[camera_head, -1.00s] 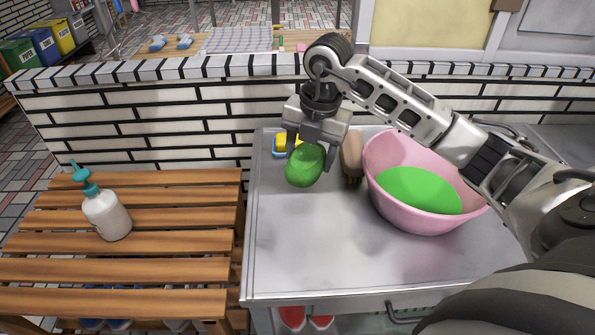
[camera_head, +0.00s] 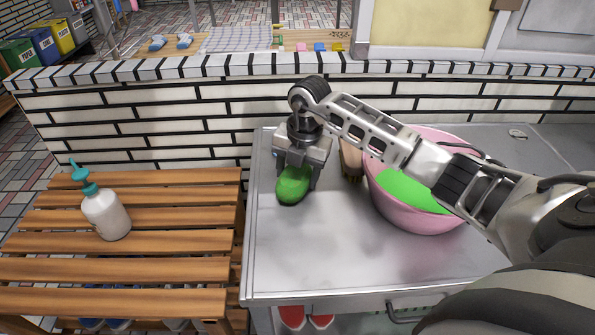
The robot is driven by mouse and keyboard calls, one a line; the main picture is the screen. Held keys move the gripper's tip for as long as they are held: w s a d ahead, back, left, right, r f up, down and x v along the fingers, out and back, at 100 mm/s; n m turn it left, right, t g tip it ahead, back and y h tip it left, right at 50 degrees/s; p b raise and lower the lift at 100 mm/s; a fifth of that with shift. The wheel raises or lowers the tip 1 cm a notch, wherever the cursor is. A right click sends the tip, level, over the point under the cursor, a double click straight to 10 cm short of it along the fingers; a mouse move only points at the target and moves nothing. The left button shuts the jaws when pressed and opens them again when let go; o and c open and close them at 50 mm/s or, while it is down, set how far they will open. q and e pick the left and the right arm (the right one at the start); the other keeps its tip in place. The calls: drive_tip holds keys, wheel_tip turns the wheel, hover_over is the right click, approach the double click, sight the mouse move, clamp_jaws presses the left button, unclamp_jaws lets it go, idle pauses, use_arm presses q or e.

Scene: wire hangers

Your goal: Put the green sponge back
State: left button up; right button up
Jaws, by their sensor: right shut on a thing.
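The green sponge (camera_head: 293,188) is between the fingers of my right gripper (camera_head: 298,175), over the left back part of the grey metal table (camera_head: 330,255). The right gripper is shut on it, fingers pointing down. I cannot tell whether the sponge touches the table top. The yellow and blue item that stood behind the sponge is now hidden by the gripper. My left gripper does not show.
A pink basin (camera_head: 415,215) with green content stands right of the gripper, partly behind my right arm. A brown brush (camera_head: 351,160) lies between them. A white pump bottle (camera_head: 105,213) stands on the slatted wooden bench (camera_head: 170,240). The table's front is clear.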

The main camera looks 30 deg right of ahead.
sight(304, 171)
drive_tip(key=o, duration=1)
drive_tip(key=shift+f, duration=0.1)
drive_tip(key=shift+c, duration=0.2)
drive_tip(key=shift+r, duration=0.3)
wheel_tip(304, 171, up, 12)
drive_tip(key=s, duration=0.1)
drive_tip(key=shift+d+f, duration=0.15)
drive_tip(key=shift+d, duration=0.25)
drive_tip(key=shift+s+p, duration=0.1)
drive_tip(key=shift+p, duration=0.25)
